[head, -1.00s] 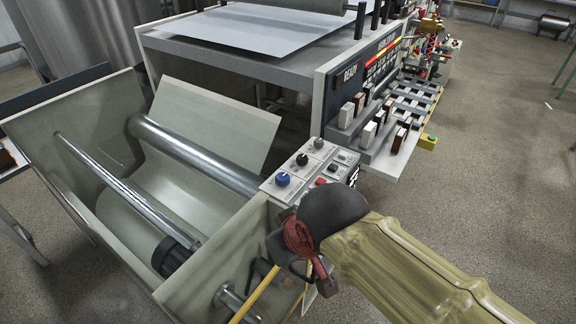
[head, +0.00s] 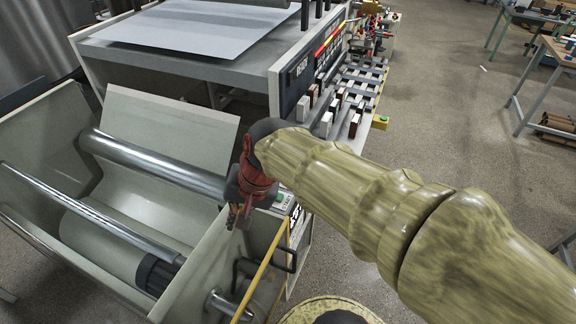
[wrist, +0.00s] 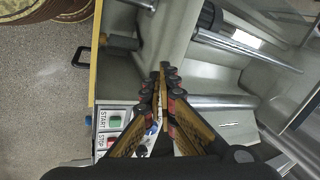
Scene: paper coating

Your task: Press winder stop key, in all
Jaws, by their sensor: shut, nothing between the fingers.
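The winder's control panel (head: 293,212) is on the right end of the roll trough, mostly hidden behind my gripper and arm. A green key (head: 281,199) shows at its edge. In the wrist view the panel carries START and STOP labels, with the green key (wrist: 115,121) beside START. The stop key (wrist: 111,139) beside STOP is small and partly covered by my finger. My gripper (head: 239,218) is shut and empty, pointing down over the panel's trough side. In the wrist view its fingertips (wrist: 165,82) lie beyond the keys, toward the trough; contact cannot be told.
The trough holds a steel roller (head: 165,160) and a thinner bar (head: 85,212). A black handle (head: 281,259) sticks out from the trough's end wall. The coating machine (head: 190,60) stands behind. The floor at right is open, with work tables farther off.

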